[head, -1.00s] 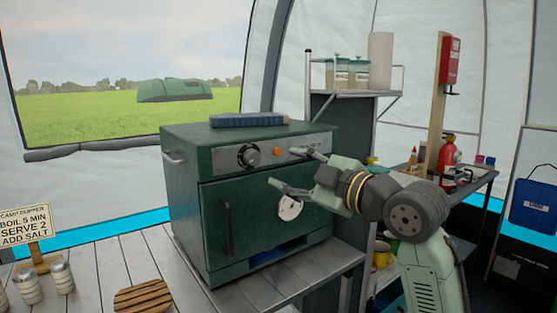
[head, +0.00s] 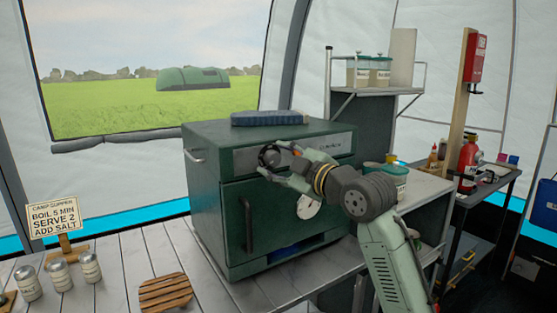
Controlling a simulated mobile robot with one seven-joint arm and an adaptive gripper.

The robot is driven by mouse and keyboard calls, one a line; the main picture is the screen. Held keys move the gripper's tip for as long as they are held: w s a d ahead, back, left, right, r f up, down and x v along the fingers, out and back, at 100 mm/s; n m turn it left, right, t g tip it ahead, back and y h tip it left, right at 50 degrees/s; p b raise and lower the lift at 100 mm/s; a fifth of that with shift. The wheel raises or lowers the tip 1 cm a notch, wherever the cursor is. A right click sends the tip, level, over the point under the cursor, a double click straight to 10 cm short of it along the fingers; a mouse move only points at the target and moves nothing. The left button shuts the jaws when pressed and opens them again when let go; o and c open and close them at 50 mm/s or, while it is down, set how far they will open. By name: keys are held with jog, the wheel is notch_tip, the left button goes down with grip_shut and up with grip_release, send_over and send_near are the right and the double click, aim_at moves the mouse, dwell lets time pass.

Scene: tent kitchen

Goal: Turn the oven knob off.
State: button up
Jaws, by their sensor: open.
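The dark green oven (head: 205,215) stands on the grey table, its front facing me. Its round black knob (head: 268,156) is on the pale panel at the top of the front. My gripper (head: 272,158) is open in front of the panel, with its fingertips at the knob. One finger is at the knob's upper right and the other at its lower side. I cannot tell whether the fingers touch the knob. The gripper hides part of the knob and the orange light beside it. The knob's pointer is too small to read.
A blue folded item (head: 268,118) lies on the oven top. The oven's door handle (head: 248,224) sticks out below the knob. Several jars (head: 60,274) and a round wooden trivet (head: 163,292) are on the table at the left. A shelf (head: 375,91) stands behind.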

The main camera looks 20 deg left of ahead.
jog(key=shift+c, duration=0.2)
jog(key=c, duration=1.1)
jog(key=shift+m, duration=0.4)
jog(key=m, duration=0.5)
jog(key=shift+y+p, duration=0.3)
jog(key=m+t+p, duration=0.1)
jog(key=m, duration=0.4)
jog(key=shift+m+p, duration=0.35)
jog(key=shift+m, duration=0.05)
jog(key=m+p, duration=0.3)
jog(key=m, duration=0.2)
jog(key=shift+r+m+t, duration=0.1)
jog(key=shift+m+t, duration=0.2)
jog(key=shift+m, duration=0.1)
jog(key=m+h+p, duration=0.1)
jog(key=m+p, duration=0.1)
jog(key=m, duration=0.4)
jog(key=shift+t, duration=0.4)
jog(key=shift+f, duration=0.2)
